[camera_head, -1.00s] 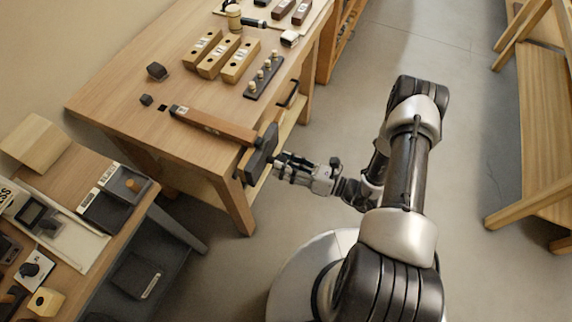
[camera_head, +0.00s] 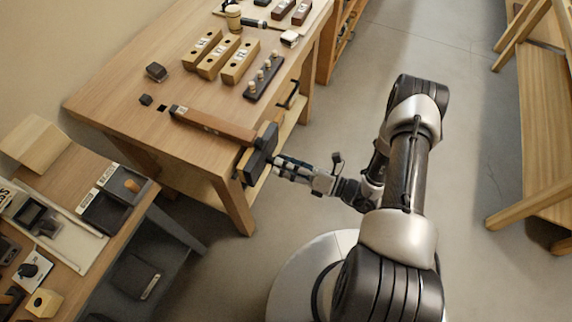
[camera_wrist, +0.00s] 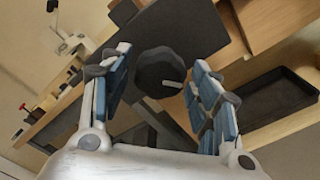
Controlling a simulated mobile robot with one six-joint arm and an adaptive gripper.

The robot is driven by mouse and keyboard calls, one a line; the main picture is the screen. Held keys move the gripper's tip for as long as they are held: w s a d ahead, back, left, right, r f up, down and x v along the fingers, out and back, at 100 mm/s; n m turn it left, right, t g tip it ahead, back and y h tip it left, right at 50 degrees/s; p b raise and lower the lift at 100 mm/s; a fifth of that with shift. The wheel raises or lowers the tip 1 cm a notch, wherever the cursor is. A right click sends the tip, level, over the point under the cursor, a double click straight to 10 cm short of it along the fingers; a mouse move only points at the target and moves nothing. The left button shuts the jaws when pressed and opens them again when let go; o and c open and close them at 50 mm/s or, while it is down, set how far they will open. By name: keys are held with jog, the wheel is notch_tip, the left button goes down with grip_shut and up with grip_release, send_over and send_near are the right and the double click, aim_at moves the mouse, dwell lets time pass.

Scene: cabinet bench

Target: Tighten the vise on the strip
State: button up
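The vise (camera_head: 262,148) is a dark block jaw on the bench's right edge. The strip (camera_head: 215,126) is a long brown bar on the bench top, its right end at the vise jaw. In the wrist view, a dark round screw head (camera_wrist: 158,70) with a short pale mark shows before the large dark jaw plate (camera_wrist: 182,28). My gripper (camera_head: 278,165) is at the outer face of the vise. Its blue-padded fingers (camera_wrist: 160,75) are open, one on each side of the screw head. I cannot tell whether they touch it.
The wooden bench (camera_head: 110,90) holds several pale blocks (camera_head: 220,56), a dark peg rack (camera_head: 264,77) and two small dark blocks at left. A lower table with trays (camera_head: 105,210) stands at bottom left. Clear floor (camera_head: 420,50) lies right of the bench.

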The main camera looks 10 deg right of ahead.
dwell(0.3)
jog(key=v, duration=0.7)
dwell(0.4)
jog(key=shift+o, duration=0.2)
